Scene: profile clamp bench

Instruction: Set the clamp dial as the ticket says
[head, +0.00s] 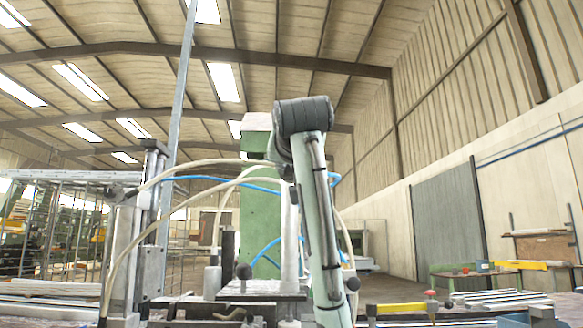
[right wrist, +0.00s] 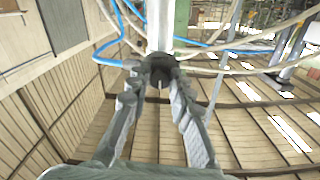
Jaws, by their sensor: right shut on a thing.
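In the head view, my arm rises at the middle and covers most of the right gripper (head: 281,152). A pale post (head: 290,235), seemingly the same one, shows beside the arm. I cannot make out a dial, its marks or a ticket in either view. My left gripper does not show.
A green machine column (head: 259,215) stands behind the post. Blue hoses (head: 265,253) and pale hoses (head: 125,235) loop close around it. A metal upright (head: 150,230) stands at the left. A green bench (head: 480,275) stands at the right.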

